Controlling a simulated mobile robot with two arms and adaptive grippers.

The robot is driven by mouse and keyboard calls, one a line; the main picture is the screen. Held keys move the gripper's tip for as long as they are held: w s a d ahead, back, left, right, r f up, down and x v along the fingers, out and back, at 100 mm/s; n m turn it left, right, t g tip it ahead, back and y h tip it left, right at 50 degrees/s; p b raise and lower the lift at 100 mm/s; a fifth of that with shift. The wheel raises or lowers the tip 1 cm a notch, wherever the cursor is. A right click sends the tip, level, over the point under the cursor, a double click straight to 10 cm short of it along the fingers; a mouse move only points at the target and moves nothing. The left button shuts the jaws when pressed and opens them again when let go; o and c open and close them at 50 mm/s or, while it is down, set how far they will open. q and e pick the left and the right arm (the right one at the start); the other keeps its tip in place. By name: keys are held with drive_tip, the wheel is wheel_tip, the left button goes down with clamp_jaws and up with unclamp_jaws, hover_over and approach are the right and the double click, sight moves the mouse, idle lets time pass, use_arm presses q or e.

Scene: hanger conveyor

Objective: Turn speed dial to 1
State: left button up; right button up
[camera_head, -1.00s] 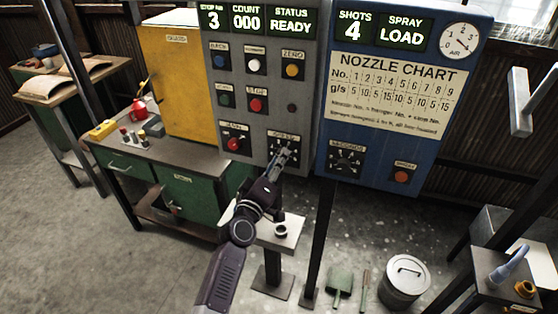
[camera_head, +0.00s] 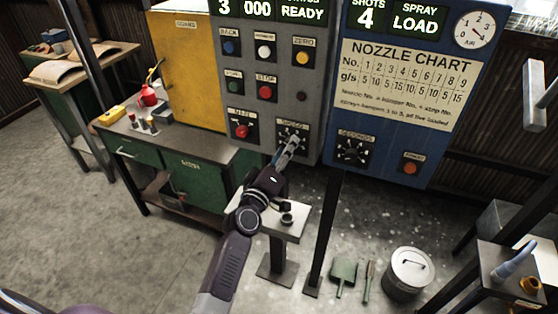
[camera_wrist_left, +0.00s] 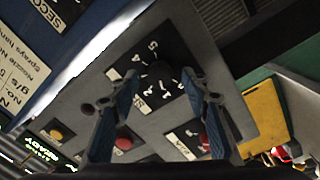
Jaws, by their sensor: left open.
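The speed dial (camera_head: 284,131) is a black plate with white numbers at the lower right of the grey control panel (camera_head: 311,112). My left gripper (camera_head: 291,142) is in front of it and covers part of it in the head view. In the left wrist view, the dial plate (camera_wrist_left: 150,62) shows beyond the fingertips. The left gripper (camera_wrist_left: 160,78) is open there, one finger on each side of the dial area. I cannot tell whether the fingers touch the knob, or which number it points to. My right gripper is not in view.
A red knob (camera_head: 242,131) sits left of the speed dial. The blue cabinet (camera_head: 385,160), with a seconds dial (camera_head: 352,149) and an orange button (camera_head: 410,168), stands to the right. A small pedestal (camera_head: 289,233) stands below my left gripper.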

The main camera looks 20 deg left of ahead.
use_arm(q)
drive_tip(key=s, duration=1.1)
drive_tip(key=shift+s+a+f, duration=0.2)
drive_tip(key=shift+a, duration=0.2)
